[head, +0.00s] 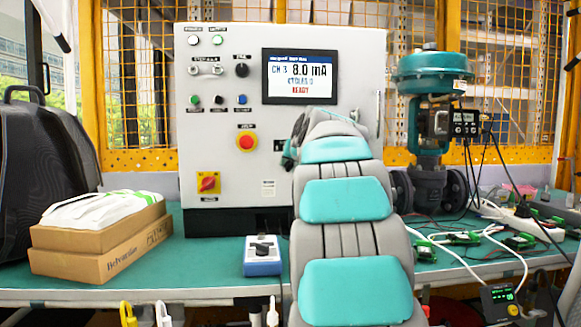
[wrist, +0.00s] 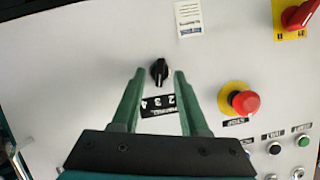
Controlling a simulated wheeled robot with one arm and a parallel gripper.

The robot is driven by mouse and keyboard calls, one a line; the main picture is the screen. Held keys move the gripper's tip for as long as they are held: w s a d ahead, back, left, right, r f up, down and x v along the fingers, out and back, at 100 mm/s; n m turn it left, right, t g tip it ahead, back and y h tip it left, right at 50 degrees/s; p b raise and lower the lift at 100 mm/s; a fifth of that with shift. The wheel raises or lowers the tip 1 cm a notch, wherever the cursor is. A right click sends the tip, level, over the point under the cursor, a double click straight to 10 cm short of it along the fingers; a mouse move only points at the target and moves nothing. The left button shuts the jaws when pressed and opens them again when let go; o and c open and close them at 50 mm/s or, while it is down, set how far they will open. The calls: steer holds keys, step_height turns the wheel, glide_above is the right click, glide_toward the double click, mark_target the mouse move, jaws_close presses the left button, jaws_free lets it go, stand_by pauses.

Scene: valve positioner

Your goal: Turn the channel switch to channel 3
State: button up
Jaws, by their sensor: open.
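The channel switch (wrist: 160,73) is a small black knob on the grey panel, with a black label of numbers beside it in the wrist view. Its grip bar runs roughly up and down in that view. My gripper (wrist: 159,78) is open, its two green fingers on either side of the knob. I cannot tell whether they touch it. In the head view my arm hides the switch. The panel's display (head: 299,77) reads CH 3, 8.0 mA, CYCLES 0 and READY.
A red emergency stop button (wrist: 245,103) on a yellow ring lies close to the gripper. A red rotary switch (head: 208,183) sits lower on the panel.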

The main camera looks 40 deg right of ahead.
steer(key=v, duration=0.5)
steer(key=shift+s+a, duration=0.15)
steer(key=shift+s, duration=0.05)
